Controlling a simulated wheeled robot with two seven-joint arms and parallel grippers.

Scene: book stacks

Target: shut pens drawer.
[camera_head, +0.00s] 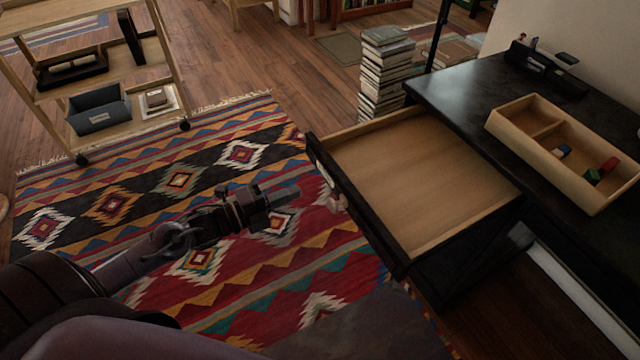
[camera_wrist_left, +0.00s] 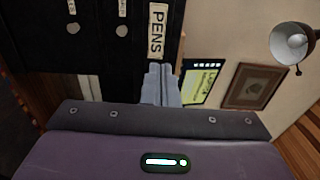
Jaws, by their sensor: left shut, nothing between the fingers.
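The pens drawer (camera_head: 425,180) is pulled far out of the black desk in the head view, and its wooden inside looks empty. Its black front faces left. In the left wrist view the drawer front carries a label reading PENS (camera_wrist_left: 157,32). My left gripper (camera_head: 296,191) is shut and empty, a little to the left of the drawer front, pointing towards it. Its closed fingers also show in the left wrist view (camera_wrist_left: 160,84), just below the label in the picture. I cannot tell whether they touch the front. My right gripper is not in view.
The black desk (camera_head: 460,85) bears a wooden tray (camera_head: 510,125) with small coloured blocks. A tall book stack (camera_head: 385,75) stands behind the drawer. A wheeled shelf cart (camera_head: 100,75) is at the upper left. A patterned rug (camera_head: 130,205) covers the floor.

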